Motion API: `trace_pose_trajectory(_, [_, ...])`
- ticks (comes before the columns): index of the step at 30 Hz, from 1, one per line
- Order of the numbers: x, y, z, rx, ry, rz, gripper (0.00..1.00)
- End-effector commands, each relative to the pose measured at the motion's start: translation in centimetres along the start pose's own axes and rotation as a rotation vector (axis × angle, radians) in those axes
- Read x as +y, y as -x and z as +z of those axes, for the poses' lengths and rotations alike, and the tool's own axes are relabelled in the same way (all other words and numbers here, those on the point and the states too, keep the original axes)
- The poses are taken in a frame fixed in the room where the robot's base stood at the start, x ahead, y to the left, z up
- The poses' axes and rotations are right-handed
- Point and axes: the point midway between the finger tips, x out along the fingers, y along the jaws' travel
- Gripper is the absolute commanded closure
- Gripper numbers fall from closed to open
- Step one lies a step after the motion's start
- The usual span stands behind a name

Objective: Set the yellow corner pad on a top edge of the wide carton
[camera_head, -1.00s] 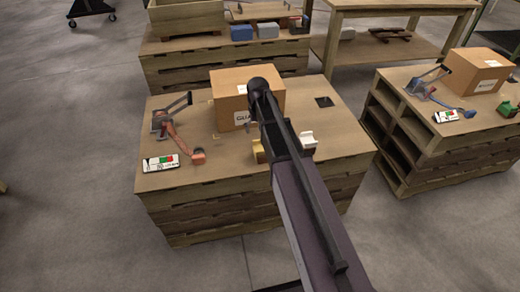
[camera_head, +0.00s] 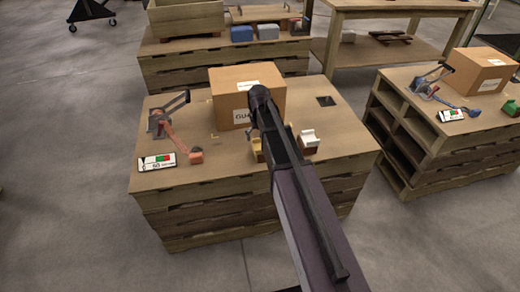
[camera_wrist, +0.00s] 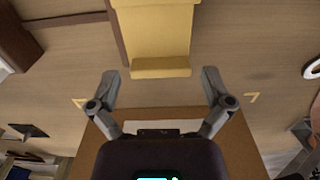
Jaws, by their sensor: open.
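The yellow corner pad (camera_wrist: 155,30) sits near the top middle of the wrist view, with a raised lip along its near edge. It shows partly behind my arm in the head view (camera_head: 258,149). My gripper (camera_wrist: 161,80) is open and empty, its fingertips just short of the pad's lip and spread wider than it. The wide carton (camera_head: 266,98) stands on the pallet-stack table behind the pad, partly hidden by my arm. Its brown surface (camera_wrist: 241,150) also shows below the gripper in the wrist view.
The table's front right is bare.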

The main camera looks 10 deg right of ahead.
Motion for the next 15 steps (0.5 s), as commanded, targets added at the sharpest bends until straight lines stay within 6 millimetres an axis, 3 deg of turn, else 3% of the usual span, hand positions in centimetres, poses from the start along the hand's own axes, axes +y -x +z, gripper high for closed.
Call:
trace_pose_trajectory(14, [-0.01,0.04,0.00,0.000,0.000,0.000,0.00])
trace_pose_trajectory(15, [0.00,0.04,0.00,0.000,0.000,0.000,0.09])
